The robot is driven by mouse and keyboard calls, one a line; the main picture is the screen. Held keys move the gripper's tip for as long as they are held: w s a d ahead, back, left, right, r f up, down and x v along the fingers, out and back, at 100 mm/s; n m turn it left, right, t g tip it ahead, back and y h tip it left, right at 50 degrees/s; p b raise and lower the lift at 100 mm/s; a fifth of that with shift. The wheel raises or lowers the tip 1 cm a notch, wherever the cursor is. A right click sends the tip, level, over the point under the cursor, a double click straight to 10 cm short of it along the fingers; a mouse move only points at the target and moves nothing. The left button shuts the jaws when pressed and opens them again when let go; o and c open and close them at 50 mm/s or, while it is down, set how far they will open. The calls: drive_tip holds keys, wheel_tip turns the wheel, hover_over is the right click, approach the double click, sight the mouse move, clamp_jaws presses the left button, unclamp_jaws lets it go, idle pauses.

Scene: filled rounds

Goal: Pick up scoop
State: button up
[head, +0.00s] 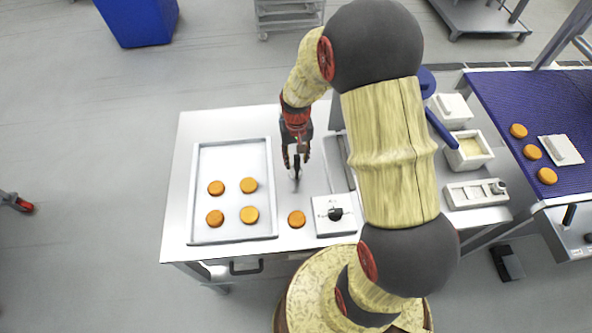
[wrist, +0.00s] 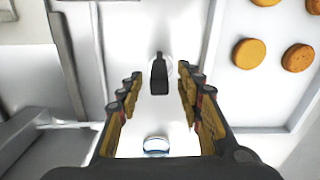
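The scoop, a slim tool with a black handle (wrist: 158,75), shows in the wrist view between my fingers, with a pale round part partly hidden behind it. In the head view the scoop (head: 296,167) is at my fingertips over the white table; it is too small there to tell its exact pose. My gripper (head: 296,158) points down over the middle of the table. In the wrist view my gripper (wrist: 158,100) has its fingers wide apart on both sides of the handle, with clear gaps and no contact seen.
A metal tray (head: 205,238) with several orange-brown rounds lies left of my gripper. One loose round (head: 296,219) and a white box with a black knob (head: 322,228) are near the front edge. A cream-filled container (head: 484,159) and a blue conveyor (head: 505,110) are right.

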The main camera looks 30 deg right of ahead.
drive_tip(key=shift+f, duration=0.5)
drive_tip(key=shift+c, duration=0.8)
drive_tip(key=c, duration=0.8)
drive_tip(key=shift+r, duration=0.1)
